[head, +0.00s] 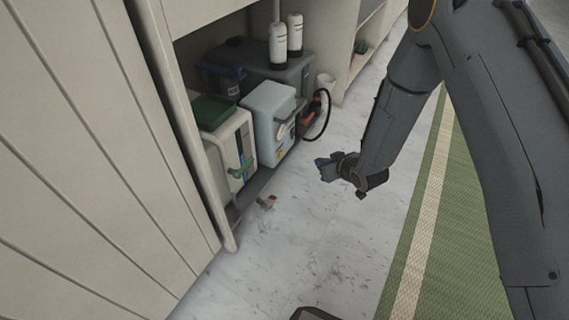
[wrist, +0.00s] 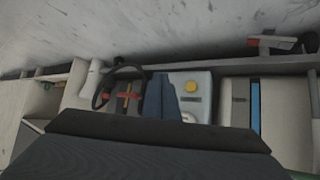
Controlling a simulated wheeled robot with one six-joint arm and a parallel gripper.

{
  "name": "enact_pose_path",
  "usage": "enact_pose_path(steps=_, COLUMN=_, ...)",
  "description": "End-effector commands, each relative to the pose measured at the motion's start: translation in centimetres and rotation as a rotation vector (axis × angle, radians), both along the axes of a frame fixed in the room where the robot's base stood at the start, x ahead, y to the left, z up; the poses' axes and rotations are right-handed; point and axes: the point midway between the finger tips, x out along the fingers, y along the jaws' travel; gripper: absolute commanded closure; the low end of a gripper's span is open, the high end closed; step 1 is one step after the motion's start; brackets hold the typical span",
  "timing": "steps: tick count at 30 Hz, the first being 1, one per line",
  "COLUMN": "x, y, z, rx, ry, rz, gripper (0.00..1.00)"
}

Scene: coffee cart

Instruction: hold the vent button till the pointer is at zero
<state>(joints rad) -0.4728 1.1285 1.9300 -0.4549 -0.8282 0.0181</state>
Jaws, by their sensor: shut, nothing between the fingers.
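A pale blue-grey box (head: 262,108) stands on the low shelf of the cart. In the wrist view its front panel (wrist: 203,98) carries a round yellow button (wrist: 191,86), the only button I can make out. A white round dial (wrist: 188,117) sits beside it, partly hidden by my gripper's base; its pointer cannot be read. My gripper (head: 323,168) is out over the floor, to the right of the box and apart from it.
A cream box with a green lid (head: 213,111) stands left of it. A black hose (head: 326,113) loops on the right. A red-ended tap (head: 269,200) juts low at the front. White bottles (head: 278,45) stand behind.

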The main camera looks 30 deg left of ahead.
Motion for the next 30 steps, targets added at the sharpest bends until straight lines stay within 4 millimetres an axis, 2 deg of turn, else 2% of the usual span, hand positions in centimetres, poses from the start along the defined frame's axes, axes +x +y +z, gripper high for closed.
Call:
enact_pose_path(steps=1, x=-0.1, y=0.7, z=-1.7, rx=0.012, ry=-0.005, rz=0.016, gripper=1.0)
enact_pose_path(steps=6, x=-0.5, y=1.9, z=-3.3, rx=0.04, ry=-0.018, rz=0.044, gripper=1.0)
enact_pose_path(steps=20, x=-0.6, y=2.4, z=-3.3, rx=0.043, ry=-0.021, rz=0.048, gripper=1.0)
enact_pose_path(steps=30, x=-0.3, y=6.1, z=-3.5, rx=0.044, ry=-0.02, rz=0.049, gripper=1.0)
